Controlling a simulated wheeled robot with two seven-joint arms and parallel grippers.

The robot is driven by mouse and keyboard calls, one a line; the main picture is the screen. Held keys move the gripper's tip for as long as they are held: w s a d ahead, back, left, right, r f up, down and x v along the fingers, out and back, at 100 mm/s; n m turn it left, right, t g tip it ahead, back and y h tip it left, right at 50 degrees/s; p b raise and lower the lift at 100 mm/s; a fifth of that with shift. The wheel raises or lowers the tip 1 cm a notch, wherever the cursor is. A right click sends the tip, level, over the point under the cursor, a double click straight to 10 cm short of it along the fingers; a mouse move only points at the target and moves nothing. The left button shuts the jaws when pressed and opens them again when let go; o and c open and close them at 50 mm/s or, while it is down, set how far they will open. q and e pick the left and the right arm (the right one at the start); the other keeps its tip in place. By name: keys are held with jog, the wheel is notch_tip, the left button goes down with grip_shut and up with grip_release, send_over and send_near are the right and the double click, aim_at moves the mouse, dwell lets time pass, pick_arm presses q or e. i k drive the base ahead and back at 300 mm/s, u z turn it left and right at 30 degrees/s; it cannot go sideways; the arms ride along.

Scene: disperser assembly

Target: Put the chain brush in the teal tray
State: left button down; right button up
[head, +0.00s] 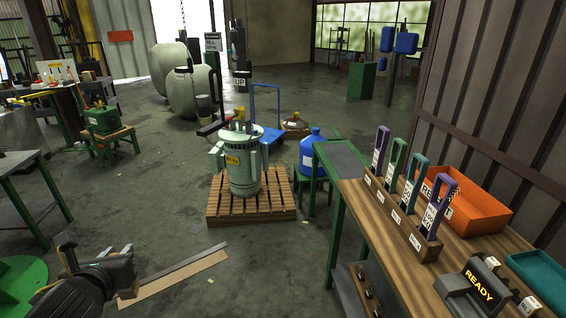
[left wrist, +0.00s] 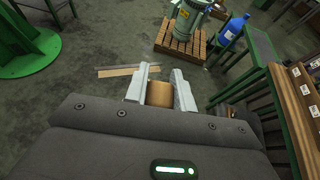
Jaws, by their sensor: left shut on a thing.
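My left gripper (head: 128,273) is low at the bottom left of the head view, over the floor and well away from the bench. In the left wrist view my left gripper (left wrist: 162,80) is shut on a tan-brown, round-edged piece (left wrist: 160,94) between its pale fingers. Only this part shows, so I cannot tell for certain that it is the chain brush. The teal tray (head: 541,277) is at the right edge of the head view, on the wooden bench and partly cut off. My right gripper is not in view.
The wooden bench (head: 390,225) carries a rack of coloured tags (head: 402,215), an orange bin (head: 470,205) and a READY device (head: 478,290). A pale green vessel (head: 242,170) stands on a pallet (head: 222,212) mid-floor. The floor between my left gripper and the bench is mostly clear.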

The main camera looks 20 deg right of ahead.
aim_at(540, 276)
jog(key=i, duration=0.55)
jog(key=z, duration=3.35)
jog(key=i, duration=0.5)
